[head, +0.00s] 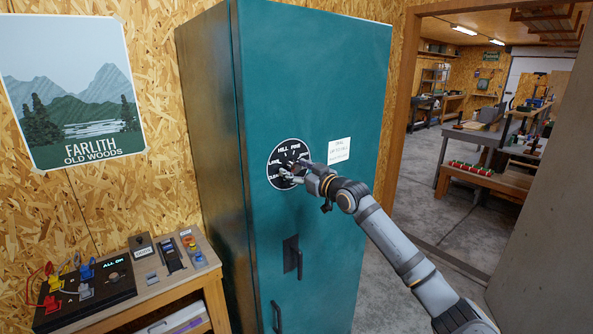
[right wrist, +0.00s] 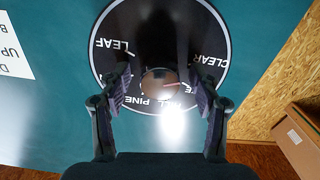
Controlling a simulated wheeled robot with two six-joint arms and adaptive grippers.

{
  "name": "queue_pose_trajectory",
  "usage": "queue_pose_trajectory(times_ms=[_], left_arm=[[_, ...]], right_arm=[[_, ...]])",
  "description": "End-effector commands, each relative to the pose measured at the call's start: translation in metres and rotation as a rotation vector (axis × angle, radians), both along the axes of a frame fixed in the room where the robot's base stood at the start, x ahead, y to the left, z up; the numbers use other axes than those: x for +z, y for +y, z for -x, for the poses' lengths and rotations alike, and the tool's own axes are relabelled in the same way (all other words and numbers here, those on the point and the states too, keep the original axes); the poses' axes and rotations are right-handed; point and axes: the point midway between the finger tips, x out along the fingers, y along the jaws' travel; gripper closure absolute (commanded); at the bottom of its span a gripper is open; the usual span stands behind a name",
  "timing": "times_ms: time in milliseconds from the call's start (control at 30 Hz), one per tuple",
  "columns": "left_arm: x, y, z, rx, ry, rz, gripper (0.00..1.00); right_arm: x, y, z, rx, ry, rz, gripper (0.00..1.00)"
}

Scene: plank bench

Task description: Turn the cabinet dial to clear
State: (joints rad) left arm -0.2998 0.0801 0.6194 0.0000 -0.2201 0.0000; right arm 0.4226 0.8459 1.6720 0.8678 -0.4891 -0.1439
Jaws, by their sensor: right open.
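The dial's round black plate (head: 272,172) is on the front of a teal cabinet (head: 315,75). In the right wrist view the plate (right wrist: 134,47) appears upside down, with LEAF at left, PINE at the bottom and CLEAR at upper right; other labels are partly hidden. The round knob (right wrist: 158,88) at its centre bears a short reddish mark toward the right of that picture; its exact setting is hard to tell. My right gripper (head: 298,170) is at the dial. In the wrist view its open fingers (right wrist: 160,91) stand either side of the knob, apart from it. My left gripper is out of view.
A white note (head: 339,150) is right of the dial. A dark handle (head: 292,258) is below it. A bench (head: 150,300) with a control box (head: 85,283) and switches stands at left. A doorway opens onto a workshop at right. The wrist view shows a cardboard box (right wrist: 300,135).

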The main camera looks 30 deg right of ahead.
Motion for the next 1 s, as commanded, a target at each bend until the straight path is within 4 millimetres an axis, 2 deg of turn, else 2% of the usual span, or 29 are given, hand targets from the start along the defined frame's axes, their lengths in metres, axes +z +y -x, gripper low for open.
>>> queue_pose_trajectory(times_ms=[167, 400, 600, 733, 1000], left_arm=[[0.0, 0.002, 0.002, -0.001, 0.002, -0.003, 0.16], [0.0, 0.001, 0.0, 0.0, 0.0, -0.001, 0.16], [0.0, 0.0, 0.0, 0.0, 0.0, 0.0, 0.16], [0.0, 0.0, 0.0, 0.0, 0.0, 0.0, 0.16], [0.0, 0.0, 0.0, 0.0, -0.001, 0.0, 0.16]], right_arm=[[0.01, 0.0, 0.0, 0.0, -0.003, 0.001, 0.37], [0.062, 0.0, -0.001, 0.0, -0.006, 0.0, 0.37], [0.093, 0.0, -0.001, 0.0, -0.003, -0.002, 0.37], [0.1, 0.0, -0.001, 0.0, 0.0, -0.001, 0.37], [0.1, 0.0, -0.001, 0.0, 0.0, 0.0, 0.37]])
